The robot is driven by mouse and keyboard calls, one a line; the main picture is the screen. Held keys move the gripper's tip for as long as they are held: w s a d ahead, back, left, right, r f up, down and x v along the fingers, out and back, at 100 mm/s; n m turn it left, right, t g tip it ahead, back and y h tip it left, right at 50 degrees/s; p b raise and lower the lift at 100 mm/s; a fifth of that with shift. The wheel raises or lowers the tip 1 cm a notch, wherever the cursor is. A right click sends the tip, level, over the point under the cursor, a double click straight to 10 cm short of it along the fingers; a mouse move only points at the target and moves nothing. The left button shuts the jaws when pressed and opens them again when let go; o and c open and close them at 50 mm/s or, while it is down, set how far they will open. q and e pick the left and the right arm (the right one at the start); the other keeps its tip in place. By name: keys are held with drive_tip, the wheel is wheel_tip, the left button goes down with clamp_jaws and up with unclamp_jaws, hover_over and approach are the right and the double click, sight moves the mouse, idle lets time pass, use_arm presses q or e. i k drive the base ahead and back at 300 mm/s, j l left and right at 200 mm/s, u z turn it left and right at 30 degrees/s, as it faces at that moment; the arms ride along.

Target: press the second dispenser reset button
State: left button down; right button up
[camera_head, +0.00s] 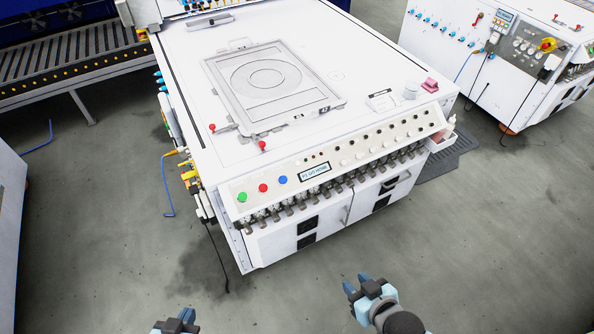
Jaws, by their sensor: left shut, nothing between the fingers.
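The white machine (175,50) has a sloped front control panel (222,193). At the panel's left end are a green button (242,197), a red button (263,188) and a blue button (282,179). Right of a small display (315,171) are rows of small dark and pale controls (365,132); their labels are too small to read, so I cannot tell which is the second dispenser reset button. My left gripper (186,316) is shut and empty at the bottom edge, away from the machine. My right gripper (358,282) appears open and empty, in front of the machine, apart from the panel.
Several nozzles (300,202) line the panel's underside. A framed plate (222,75) lies on the machine top, with two red-tipped levers at its near edge. A black cable (216,255) hangs to the floor at left. Another white machine (455,60) stands at right. The floor (480,240) in front is clear.

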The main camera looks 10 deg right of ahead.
sight(283, 179)
drive_tip(key=i+l, duration=0.1)
drive_tip(key=l, duration=0.35)
drive_tip(key=i+l, duration=0.15)
drive_tip(key=l, duration=0.3)
drive_tip(key=i+l, duration=0.1)
drive_tip(key=l, duration=0.35)
